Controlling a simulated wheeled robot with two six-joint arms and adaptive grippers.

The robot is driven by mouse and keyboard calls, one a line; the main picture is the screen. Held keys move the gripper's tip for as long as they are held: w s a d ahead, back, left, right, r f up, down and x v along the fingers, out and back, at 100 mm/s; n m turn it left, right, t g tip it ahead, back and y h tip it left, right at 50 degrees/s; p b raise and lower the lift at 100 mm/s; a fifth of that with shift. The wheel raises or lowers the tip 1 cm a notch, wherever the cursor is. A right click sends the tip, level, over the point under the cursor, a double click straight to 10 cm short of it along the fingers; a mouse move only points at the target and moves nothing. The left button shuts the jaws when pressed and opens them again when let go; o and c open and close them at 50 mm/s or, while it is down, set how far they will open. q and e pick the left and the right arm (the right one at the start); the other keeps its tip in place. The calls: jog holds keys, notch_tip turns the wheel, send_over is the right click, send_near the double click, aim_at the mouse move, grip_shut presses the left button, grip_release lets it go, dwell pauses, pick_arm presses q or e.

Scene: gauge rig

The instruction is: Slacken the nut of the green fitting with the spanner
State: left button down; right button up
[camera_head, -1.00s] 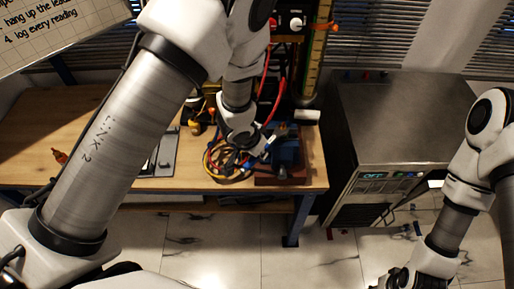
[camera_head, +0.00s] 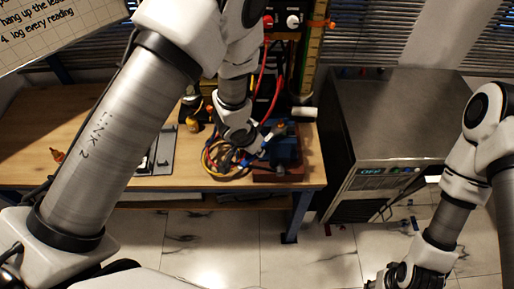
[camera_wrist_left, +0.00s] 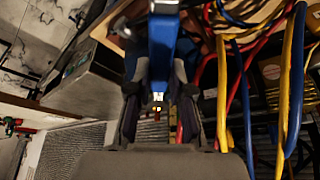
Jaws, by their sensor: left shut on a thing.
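In the head view my left gripper (camera_head: 243,145) is low over the right part of the bench, beside a blue vice-like block (camera_head: 285,150). A small brass-coloured part shows between the fingers. I cannot make out the green fitting or its nut. My right gripper (camera_head: 408,277) is at the bottom edge, partly cut off, its jaws unclear.
Coiled coloured cables (camera_head: 218,160) lie close to the left gripper. The wooden bench (camera_head: 90,115) has free room at the left. A steel oven-like cabinet (camera_head: 400,115) stands right of the bench.

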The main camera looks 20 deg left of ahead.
pick_arm(q)
jog(key=shift+w+a+m, duration=0.3)
jog(key=shift+a+m, duration=0.3)
dwell(0.3)
jog(key=shift+s+a+f, duration=0.1)
jog(key=shift+s, duration=0.15)
jog(key=s+a+r, duration=0.2)
jog(key=s+r, duration=0.2)
jog(key=shift+r, duration=0.4)
dwell(1.0)
